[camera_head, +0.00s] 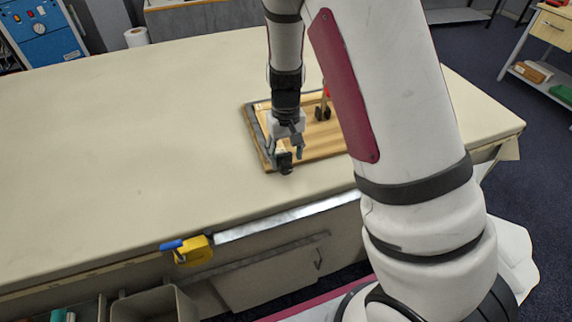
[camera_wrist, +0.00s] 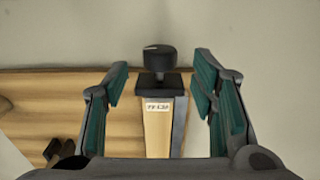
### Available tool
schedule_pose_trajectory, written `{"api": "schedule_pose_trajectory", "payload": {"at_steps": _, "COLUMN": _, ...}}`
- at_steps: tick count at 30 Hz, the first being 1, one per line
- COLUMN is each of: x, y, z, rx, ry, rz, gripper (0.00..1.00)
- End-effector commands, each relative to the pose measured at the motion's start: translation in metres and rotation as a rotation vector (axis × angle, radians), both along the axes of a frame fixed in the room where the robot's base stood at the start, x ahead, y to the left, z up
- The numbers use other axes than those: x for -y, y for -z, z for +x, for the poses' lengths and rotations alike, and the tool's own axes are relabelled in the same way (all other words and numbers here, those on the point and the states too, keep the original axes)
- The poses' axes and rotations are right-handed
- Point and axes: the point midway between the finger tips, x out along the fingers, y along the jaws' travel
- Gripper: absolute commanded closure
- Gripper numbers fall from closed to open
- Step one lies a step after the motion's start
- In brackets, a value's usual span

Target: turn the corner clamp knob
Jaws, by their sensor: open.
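The black round corner clamp knob (camera_wrist: 160,60) stands on a dark square block at the board's near corner, with a white label and a light wooden strip below it. In the head view the dark clamp (camera_head: 285,163) shows just beyond my fingers, partly covered by them. My gripper (camera_head: 287,152) is over that corner. In the wrist view my gripper (camera_wrist: 164,82) is open, with one teal-padded finger on each side of the knob's line. The knob lies a little ahead of the fingertips, with gaps on both sides, and nothing is held.
A yellow and blue tool (camera_head: 194,251) is at the front edge. The table's left side is clear.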

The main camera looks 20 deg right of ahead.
Motion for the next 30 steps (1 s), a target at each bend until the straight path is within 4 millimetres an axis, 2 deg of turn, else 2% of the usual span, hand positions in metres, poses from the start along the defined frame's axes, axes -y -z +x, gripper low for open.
{"api": "schedule_pose_trajectory", "payload": {"at_steps": 3, "x": 0.001, "y": 0.020, "z": -0.001, "rx": -0.004, "ry": 0.002, "rz": 0.000, "gripper": 0.48}}
{"api": "schedule_pose_trajectory", "payload": {"at_steps": 9, "x": 0.000, "y": 0.039, "z": 0.000, "rx": -0.001, "ry": 0.001, "rz": 0.001, "gripper": 0.48}}
{"api": "schedule_pose_trajectory", "payload": {"at_steps": 20, "x": 0.000, "y": 0.044, "z": 0.000, "rx": 0.001, "ry": 0.000, "rz": 0.001, "gripper": 0.48}}
{"api": "schedule_pose_trajectory", "payload": {"at_steps": 26, "x": 0.000, "y": 0.044, "z": 0.000, "rx": 0.000, "ry": 0.000, "rz": 0.001, "gripper": 0.91}}
{"api": "schedule_pose_trajectory", "payload": {"at_steps": 27, "x": 0.000, "y": 0.044, "z": 0.000, "rx": 0.000, "ry": 0.000, "rz": 0.001, "gripper": 0.96}}
{"api": "schedule_pose_trajectory", "payload": {"at_steps": 30, "x": 0.000, "y": 0.044, "z": 0.000, "rx": 0.000, "ry": 0.000, "rz": 0.001, "gripper": 0.96}}
